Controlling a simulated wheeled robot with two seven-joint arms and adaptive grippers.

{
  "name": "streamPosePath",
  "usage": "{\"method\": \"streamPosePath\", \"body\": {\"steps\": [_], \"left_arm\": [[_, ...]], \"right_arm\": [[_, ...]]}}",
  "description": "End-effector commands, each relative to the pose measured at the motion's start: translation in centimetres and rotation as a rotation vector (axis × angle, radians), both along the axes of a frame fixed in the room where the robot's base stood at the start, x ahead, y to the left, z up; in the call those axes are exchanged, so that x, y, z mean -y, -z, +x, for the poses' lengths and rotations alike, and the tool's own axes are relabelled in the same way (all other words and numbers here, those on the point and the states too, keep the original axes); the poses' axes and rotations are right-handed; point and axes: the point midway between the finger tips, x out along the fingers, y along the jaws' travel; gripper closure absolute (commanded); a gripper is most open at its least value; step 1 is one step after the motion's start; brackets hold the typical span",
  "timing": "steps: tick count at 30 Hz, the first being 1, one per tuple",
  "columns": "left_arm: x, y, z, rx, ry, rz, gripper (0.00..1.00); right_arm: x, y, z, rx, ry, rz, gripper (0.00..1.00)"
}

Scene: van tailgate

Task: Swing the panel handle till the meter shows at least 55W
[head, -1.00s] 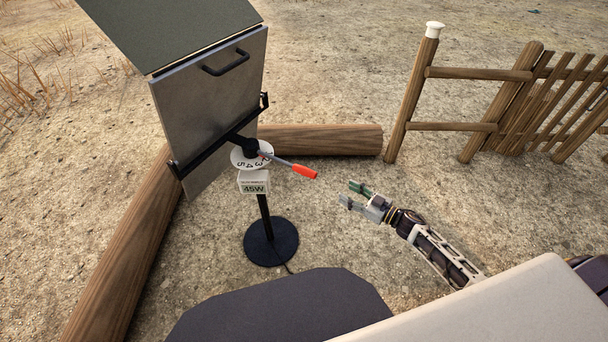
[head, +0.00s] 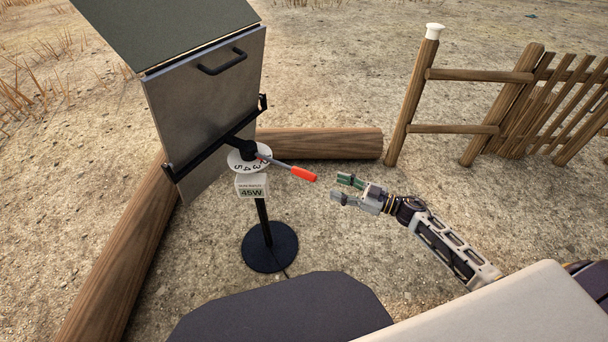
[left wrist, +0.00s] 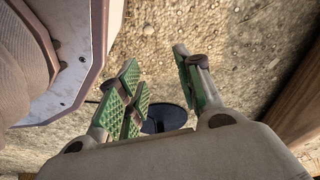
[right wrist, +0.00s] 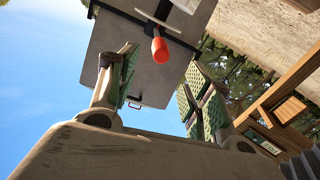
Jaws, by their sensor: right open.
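The grey panel (head: 205,105) stands tilted on a black post with a round base (head: 270,247). Its handle (head: 303,173) is a thin rod with a red grip, pointing right from the white numbered dial (head: 240,162). The meter (head: 251,190) below the dial reads 45W. My right gripper (head: 340,189) is open and empty, just right of and slightly below the red grip, apart from it. In the right wrist view the red grip (right wrist: 160,50) shows beyond and between the open fingers. My left gripper (left wrist: 165,90) shows only in its wrist view, fingers apart and empty.
Logs (head: 320,142) lie on the ground behind and left of the post. A wooden fence (head: 470,105) stands at the right. Bare ground lies between the post and the fence. A black cable runs from the base.

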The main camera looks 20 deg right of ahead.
Motion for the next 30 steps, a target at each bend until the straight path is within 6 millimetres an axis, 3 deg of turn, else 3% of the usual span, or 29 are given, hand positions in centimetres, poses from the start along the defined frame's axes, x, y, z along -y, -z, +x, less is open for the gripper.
{"method": "streamPosePath", "body": {"steps": [30], "left_arm": [[1.2,-2.1,1.1,-0.017,0.003,-0.009,0.65]], "right_arm": [[-7.3,-0.1,6.6,0.003,0.001,0.002,0.5]]}}
